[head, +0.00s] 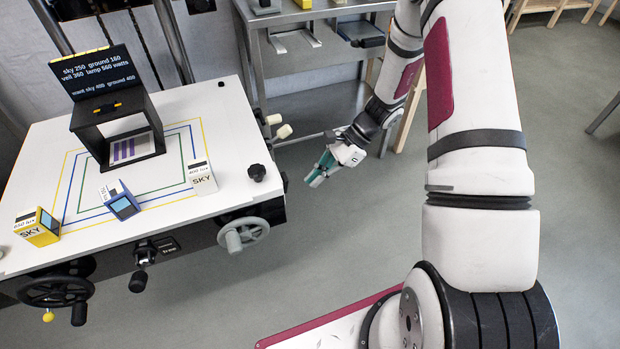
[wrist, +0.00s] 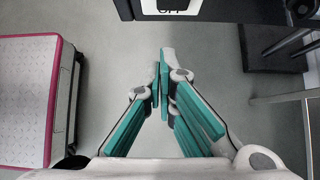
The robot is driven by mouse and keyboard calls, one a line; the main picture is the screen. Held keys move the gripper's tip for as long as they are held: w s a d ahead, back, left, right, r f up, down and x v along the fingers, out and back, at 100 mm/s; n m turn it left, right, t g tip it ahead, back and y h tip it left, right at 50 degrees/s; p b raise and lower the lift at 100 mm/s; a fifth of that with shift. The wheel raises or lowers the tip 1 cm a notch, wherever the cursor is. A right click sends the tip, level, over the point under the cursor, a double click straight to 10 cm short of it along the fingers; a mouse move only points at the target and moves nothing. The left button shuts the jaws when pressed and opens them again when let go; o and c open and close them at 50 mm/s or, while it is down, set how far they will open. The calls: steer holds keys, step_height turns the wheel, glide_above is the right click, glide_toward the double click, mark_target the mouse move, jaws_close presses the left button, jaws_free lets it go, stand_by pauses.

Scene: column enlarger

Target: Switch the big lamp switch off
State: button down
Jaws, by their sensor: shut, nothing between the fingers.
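My gripper (head: 318,178) hangs over open floor off the right side of the white table. Its teal fingers are closed together with nothing between them, also in the wrist view (wrist: 162,62). At the table's right edge are cream knobs (head: 284,131) and a long grey rod (head: 300,139) that reaches toward my wrist. I cannot tell which of these is the big lamp switch. In the wrist view, a white plate reading OFF (wrist: 178,8) is cut by the top edge, on a dark body beyond my fingertips. No contact with it shows.
The white table (head: 40,150) carries a dark stand with a screen (head: 100,72) and several small boxes. A grey handwheel (head: 243,234) juts from its front right. A metal bench (head: 300,50) stands behind. Open floor (head: 330,240) lies below my gripper.

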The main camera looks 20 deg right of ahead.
steer(key=d+f+p+v, duration=0.1)
steer(key=v, duration=0.8)
steer(key=shift+d, duration=0.2)
steer(key=shift+r, duration=0.1)
steer(key=s+a+r+n+h, duration=0.1)
steer(key=s+a+r+n, duration=0.25)
steer(key=r, duration=0.45)
steer(key=s+a+r+n+g+h, duration=0.1)
steer(key=s+a+r+n+h, duration=0.2)
steer(key=r, duration=0.4)
steer(key=s+a+r+n, duration=0.3)
steer(key=s+r, duration=0.2)
steer(key=r, duration=0.3)
steer(key=s+r+n+t+h, duration=0.15)
steer(key=s+n, duration=0.25)
steer(key=s, duration=0.6)
steer(key=s+r+n+t+h, duration=0.1)
steer(key=s+r+n+h, duration=0.25)
steer(key=s, duration=0.65)
step_height(320, 180, up, 20)
steer(key=n+t+p, duration=0.1)
steer(key=t+p, duration=0.2)
steer(key=p, duration=1.5)
steer(key=shift+f, duration=0.25)
steer(key=shift+s, duration=0.1)
